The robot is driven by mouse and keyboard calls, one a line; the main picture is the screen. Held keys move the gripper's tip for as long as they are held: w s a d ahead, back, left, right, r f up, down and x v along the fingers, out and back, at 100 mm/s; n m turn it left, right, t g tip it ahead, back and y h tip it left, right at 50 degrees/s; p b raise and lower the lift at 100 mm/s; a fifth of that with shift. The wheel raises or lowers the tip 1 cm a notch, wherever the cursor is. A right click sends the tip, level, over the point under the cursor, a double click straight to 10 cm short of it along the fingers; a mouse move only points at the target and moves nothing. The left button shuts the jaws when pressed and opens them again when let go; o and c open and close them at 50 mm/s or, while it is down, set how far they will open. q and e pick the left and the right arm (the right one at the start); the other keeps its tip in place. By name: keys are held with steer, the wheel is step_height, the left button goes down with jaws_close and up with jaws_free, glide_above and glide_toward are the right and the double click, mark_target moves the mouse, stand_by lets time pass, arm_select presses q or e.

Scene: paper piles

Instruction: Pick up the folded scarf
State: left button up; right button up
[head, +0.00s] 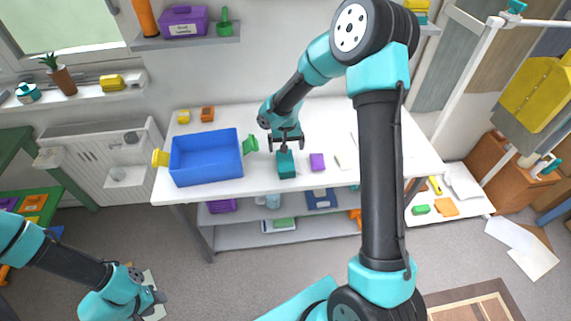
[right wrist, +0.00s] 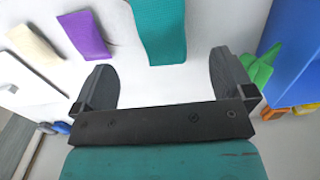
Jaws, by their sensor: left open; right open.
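A teal, block-like folded item (head: 287,168) lies near the front edge of the white table (head: 225,189). It also shows at the top of the right wrist view (right wrist: 160,28). It may be the folded scarf, but I cannot tell for certain. My right gripper (head: 288,145) points down at its far side. In the right wrist view its fingers (right wrist: 161,80) are apart with only white tabletop between them, and the teal item lies just beyond. My left gripper (head: 158,296) hangs low at the bottom left, over the floor, far from the table, open.
A blue bin (head: 207,157) with green and yellow handles stands left of the teal item. A purple item (head: 317,161) and a cream item (head: 339,161) lie to its right. A yellow and an orange block sit behind the bin. The table's back middle is mostly clear.

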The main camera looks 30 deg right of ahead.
mark_target(286, 160)
steer(key=shift+f, duration=2.15)
steer(key=shift+w+f, duration=0.2)
steer(key=shift+f, duration=2.45)
steer(key=c, duration=1)
steer(key=shift+r, duration=0.1)
